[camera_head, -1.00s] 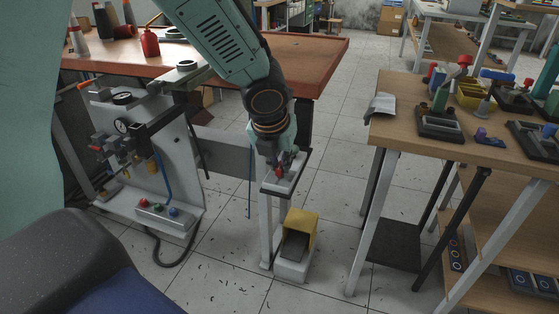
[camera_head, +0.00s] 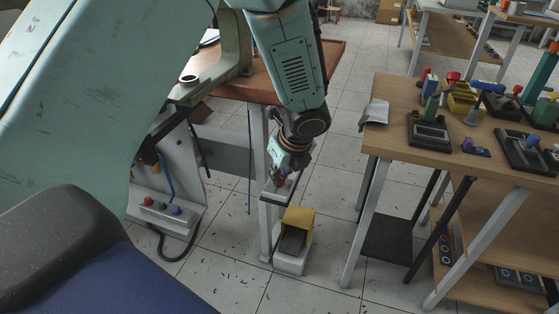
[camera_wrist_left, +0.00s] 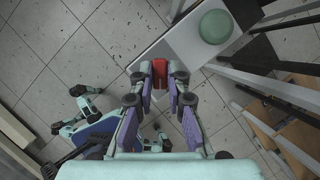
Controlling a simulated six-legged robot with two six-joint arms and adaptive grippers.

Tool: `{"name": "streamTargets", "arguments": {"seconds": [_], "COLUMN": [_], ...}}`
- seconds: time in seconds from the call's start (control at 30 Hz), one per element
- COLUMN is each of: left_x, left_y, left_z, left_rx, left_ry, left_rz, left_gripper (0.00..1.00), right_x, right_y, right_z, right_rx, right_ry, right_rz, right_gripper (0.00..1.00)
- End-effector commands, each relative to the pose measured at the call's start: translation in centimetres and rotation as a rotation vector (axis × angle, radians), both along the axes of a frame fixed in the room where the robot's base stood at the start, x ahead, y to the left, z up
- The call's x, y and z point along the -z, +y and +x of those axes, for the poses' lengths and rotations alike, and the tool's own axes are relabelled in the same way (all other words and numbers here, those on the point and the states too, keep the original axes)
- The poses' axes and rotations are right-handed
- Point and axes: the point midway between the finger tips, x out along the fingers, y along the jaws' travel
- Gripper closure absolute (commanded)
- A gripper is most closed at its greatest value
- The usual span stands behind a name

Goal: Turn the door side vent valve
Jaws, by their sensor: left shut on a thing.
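My left gripper (camera_head: 282,178) reaches down from the left to a small pale plate (camera_head: 271,193) at the end of the grey panel. In the left wrist view my left gripper (camera_wrist_left: 160,92) is shut on a red valve handle (camera_wrist_left: 159,70), with purple-sided fingers on both sides of it. The handle sits at the end of the pale plate (camera_wrist_left: 182,45). A round green knob (camera_wrist_left: 215,26) stands farther along that plate, clear of the fingers. In the head view the fingers mostly hide the handle. My right gripper is not in view.
A yellow-hooded foot pedal (camera_head: 294,232) stands on the floor just below the plate. A panel box with coloured buttons (camera_head: 161,208) is at the left. A wooden table (camera_head: 384,134) with several fixtures stands right.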

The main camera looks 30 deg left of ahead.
Motion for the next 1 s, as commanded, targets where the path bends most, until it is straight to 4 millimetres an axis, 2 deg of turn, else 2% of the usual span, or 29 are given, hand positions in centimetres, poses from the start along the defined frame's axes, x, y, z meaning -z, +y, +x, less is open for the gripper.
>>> {"name": "streamTargets", "arguments": {"seconds": [0.03,0.4,0.7,1.0], "left_x": [-0.4,-0.3,-0.1,0.0], "left_y": [0.0,-0.1,-0.1,0.0], "left_z": [-0.1,0.1,0.3,0.3], "left_rx": [-0.045,-0.383,-0.581,-0.677], "left_ry": [0.005,0.005,0.003,0.002], "left_rz": [0.0,-0.001,-0.001,-0.001], "left_gripper": [1.0,1.0,1.0,1.0], "right_x": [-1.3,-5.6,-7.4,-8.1], "right_y": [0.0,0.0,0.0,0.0], "right_z": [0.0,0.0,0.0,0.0], "right_rx": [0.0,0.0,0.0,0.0], "right_ry": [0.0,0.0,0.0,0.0], "right_rz": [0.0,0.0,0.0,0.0], "right_gripper": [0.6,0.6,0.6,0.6]}}
